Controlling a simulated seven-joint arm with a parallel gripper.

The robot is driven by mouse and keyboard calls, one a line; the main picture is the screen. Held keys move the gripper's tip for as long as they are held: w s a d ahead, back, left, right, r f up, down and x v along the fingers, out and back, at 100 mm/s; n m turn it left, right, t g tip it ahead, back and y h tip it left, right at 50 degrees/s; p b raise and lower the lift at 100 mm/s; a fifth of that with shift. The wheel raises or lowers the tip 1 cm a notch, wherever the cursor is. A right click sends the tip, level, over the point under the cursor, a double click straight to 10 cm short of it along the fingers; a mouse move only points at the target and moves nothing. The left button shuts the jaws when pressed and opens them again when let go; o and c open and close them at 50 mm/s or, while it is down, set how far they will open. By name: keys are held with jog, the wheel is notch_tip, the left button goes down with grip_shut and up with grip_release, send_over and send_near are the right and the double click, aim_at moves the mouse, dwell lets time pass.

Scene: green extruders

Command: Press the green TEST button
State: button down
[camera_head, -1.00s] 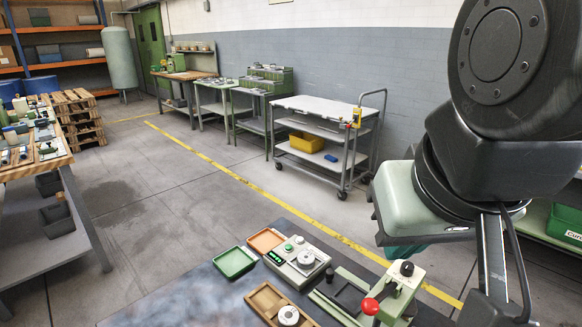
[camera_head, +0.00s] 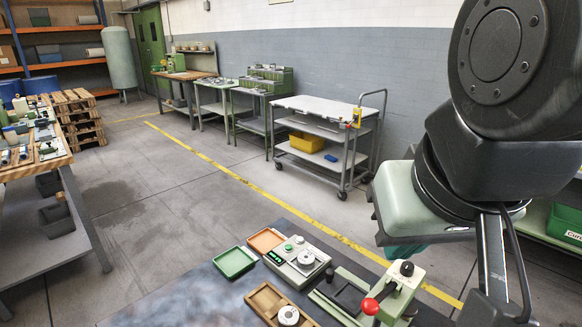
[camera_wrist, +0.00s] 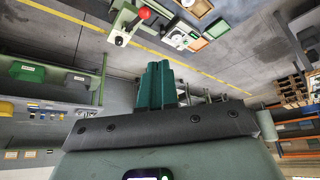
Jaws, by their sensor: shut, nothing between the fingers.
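The tester (camera_head: 298,264) is a pale box with a round metal plate, a dark display with green digits, and a small green button (camera_head: 289,247) at its back left. It stands on the dark bench top. I cannot read a label on the button. The tester also shows in the wrist view (camera_wrist: 181,38), small and inverted. My gripper's teal fingers (camera_wrist: 158,66) are shut and empty in the wrist view. In the head view, my gripper (camera_head: 405,250) hangs to the right of the tester and higher, well apart from it; its fingers are only partly seen.
A press (camera_head: 400,288) with a red ball handle (camera_head: 371,306) stands to the right of the tester. A green tray (camera_head: 234,262), an orange tray (camera_head: 266,240) and a wooden box (camera_head: 262,302) with a round metal part lie nearby. The bench's left part is clear.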

jog(key=w+d+n+g+h, duration=0.1)
jog(key=w+n+h, duration=0.3)
jog(key=w, duration=1)
jog(key=n+t+h, duration=0.2)
jog(key=n+t, duration=0.1)
jog(key=n, duration=1.2)
send_over(287, 249)
notch_tip(287, 249, down, 30)
jog(key=shift+f, duration=4.35)
jog(key=shift+f, duration=0.1)
